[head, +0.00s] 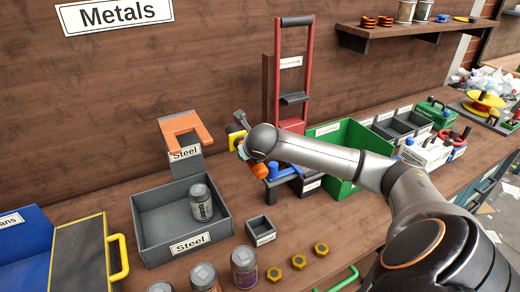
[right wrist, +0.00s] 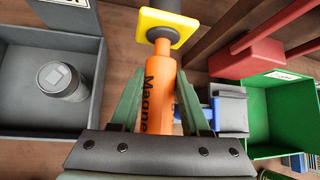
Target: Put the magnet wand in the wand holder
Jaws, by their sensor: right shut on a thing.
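The magnet wand (right wrist: 160,92) has an orange handle with lettering and a yellow square head. My right gripper (right wrist: 158,105) is shut around its handle. In the head view, the wand's yellow head (head: 237,137) and orange handle end (head: 259,170) show beside my right gripper (head: 245,150), above the bench. A small open grey box (head: 261,229) with a label that seems to read "Wand" stands on the bench, apart from the wand; it looks empty. My left gripper is not in view.
A grey Steel bin (head: 150,222) holds one can (head: 201,203). Behind it, an orange forked bracket (head: 186,130) tops a grey post. A green bin (head: 338,143) and red-framed device (head: 307,60) stand near my right arm.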

